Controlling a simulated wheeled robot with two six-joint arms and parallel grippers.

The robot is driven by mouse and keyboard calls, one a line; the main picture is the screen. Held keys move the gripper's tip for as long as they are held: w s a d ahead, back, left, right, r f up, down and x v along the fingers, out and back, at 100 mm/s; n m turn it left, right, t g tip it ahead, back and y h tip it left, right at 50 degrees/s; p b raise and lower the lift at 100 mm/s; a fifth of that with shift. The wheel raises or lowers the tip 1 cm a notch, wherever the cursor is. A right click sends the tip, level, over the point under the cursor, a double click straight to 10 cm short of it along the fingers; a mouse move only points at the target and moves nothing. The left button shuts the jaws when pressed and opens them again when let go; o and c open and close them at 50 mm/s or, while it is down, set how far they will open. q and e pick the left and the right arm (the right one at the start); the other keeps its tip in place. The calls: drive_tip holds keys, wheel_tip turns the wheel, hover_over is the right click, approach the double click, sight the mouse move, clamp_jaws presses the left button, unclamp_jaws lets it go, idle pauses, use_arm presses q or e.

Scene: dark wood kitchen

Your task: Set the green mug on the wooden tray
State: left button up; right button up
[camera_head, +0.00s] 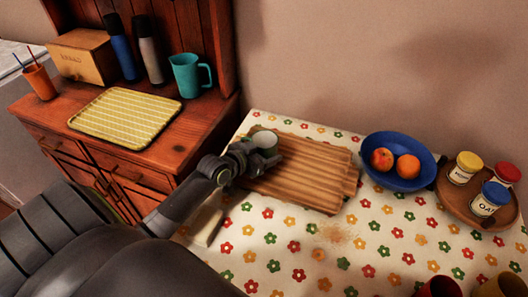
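A small pale, slightly greenish mug (265,140) is at the upper left part of the ribbed wooden tray (310,178) on the flowered tablecloth. It looks upright, with its rim up. My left gripper (263,155) is at the near side of the mug, with its fingers against it. The fingertips are small and partly hidden, so I cannot tell whether they are closed on it. I cannot tell whether the mug's base touches the tray. My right gripper is not in view.
A blue bowl (397,175) with fruit stands right of the tray. A round wooden tray (455,202) with several jars is farther right. Two cups (438,287) (503,286) show at the bottom right edge.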

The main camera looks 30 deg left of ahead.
use_arm(q)
drive_tip(key=o, duration=1.2)
drive_tip(key=shift+r, duration=0.2)
drive_tip(key=p+v, duration=0.1)
drive_tip(key=v, duration=1.1)
drive_tip(key=shift+d+p, duration=0.1)
drive_tip(key=shift+p, duration=0.3)
